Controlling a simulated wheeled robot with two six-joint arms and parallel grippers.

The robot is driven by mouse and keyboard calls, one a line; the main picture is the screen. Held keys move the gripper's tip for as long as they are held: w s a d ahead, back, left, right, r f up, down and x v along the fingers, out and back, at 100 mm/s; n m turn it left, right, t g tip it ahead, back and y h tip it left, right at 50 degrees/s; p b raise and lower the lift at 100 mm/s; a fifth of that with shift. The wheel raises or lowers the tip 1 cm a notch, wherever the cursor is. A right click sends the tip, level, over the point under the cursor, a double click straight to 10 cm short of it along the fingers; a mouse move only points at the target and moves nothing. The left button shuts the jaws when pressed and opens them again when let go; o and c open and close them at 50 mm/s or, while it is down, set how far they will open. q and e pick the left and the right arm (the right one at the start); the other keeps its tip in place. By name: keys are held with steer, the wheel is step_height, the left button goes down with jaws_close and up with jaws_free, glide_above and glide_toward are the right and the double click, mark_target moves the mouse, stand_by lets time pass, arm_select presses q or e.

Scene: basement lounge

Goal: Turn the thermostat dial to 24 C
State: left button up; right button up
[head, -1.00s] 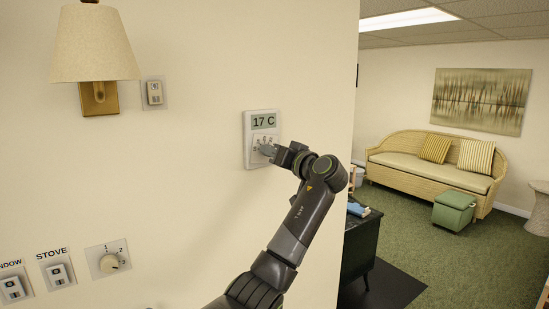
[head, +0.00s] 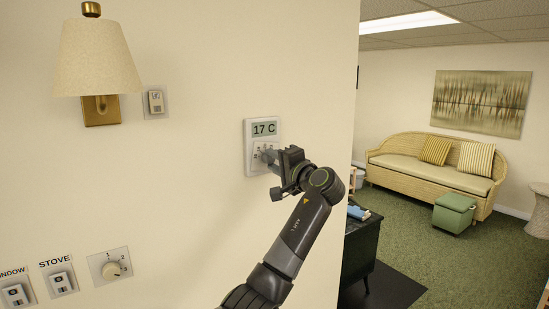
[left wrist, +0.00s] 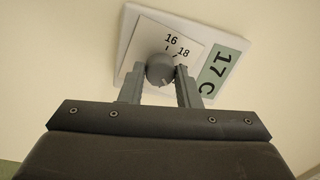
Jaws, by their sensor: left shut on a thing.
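The white thermostat (head: 250,141) is on the wall near the middle of the head view. Its display (head: 264,128) reads 17 C. The left wrist view shows the round grey dial (left wrist: 160,69) with the marks 16 and 18 beside it and the display (left wrist: 219,74) tilted at the right. My left gripper (head: 268,157) is at the lower part of the thermostat. Its two fingers (left wrist: 159,78) are shut on the dial, one on each side. In the head view the fingers and wrist hide most of the dial. My right gripper is not in view.
A wall lamp (head: 97,60) and a small switch (head: 155,102) are to the left. A stove switch (head: 60,282) and a numbered knob (head: 111,269) are lower left. The wall ends right of my arm, with a dark cabinet (head: 361,245) beyond.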

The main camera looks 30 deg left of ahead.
arm_select(q)
steer(key=m+p, duration=0.3)
steer(key=m, duration=0.2)
steer(key=shift+r+t+p, duration=0.2)
steer(key=shift+t+p, duration=0.1)
steer(key=shift+p, duration=0.05)
steer(key=shift+f+m+p, duration=0.1)
steer(key=shift+m+p, duration=0.55)
steer(key=shift+m, duration=0.45)
steer(key=shift+f, duration=0.1)
steer(key=o, duration=1)
steer(key=shift+c, duration=0.2)
steer(key=shift+d, duration=0.1)
